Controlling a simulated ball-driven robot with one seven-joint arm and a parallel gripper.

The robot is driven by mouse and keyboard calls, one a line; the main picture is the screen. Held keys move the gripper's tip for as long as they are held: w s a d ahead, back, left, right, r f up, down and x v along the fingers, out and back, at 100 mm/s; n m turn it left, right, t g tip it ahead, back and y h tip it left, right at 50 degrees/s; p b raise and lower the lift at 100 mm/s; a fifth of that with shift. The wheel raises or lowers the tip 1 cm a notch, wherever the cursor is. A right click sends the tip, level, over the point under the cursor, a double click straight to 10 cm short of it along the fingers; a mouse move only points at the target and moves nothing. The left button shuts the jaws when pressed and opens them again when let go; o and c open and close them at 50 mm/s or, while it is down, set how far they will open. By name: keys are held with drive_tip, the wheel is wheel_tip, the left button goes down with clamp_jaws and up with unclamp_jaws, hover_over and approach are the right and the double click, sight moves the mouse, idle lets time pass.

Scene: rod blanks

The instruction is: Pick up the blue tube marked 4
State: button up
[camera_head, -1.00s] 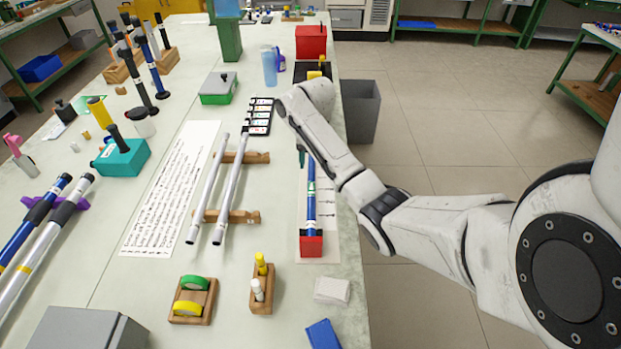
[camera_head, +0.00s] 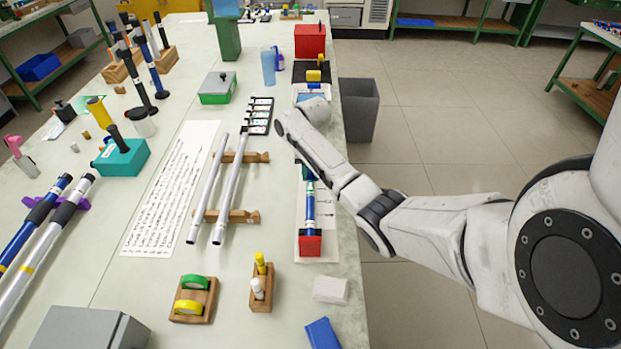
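A blue tube (camera_head: 310,212) lies lengthwise on a white marked sheet (camera_head: 334,240) near the table's right edge. Its near end meets a red block (camera_head: 310,246); my arm covers part of its far end. A pale label shows on it, but I cannot read a number. Only a small dark part of my gripper (camera_head: 298,171) shows, just left of the tube's far part. My arm hides the rest, so I cannot tell if it touches the tube or is open. Another blue tube (camera_head: 35,222) with black parts lies on a purple rest (camera_head: 82,203) at the left.
Two silver tubes (camera_head: 230,190) lie on wooden supports (camera_head: 245,217) left of my arm. Near them are a wooden holder with yellow and white sticks (camera_head: 261,292), tape rolls (camera_head: 193,298), a white block (camera_head: 330,290) and a blue block (camera_head: 322,333). A grey bin (camera_head: 360,108) stands beyond the table's edge.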

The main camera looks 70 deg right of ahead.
clamp_jaws()
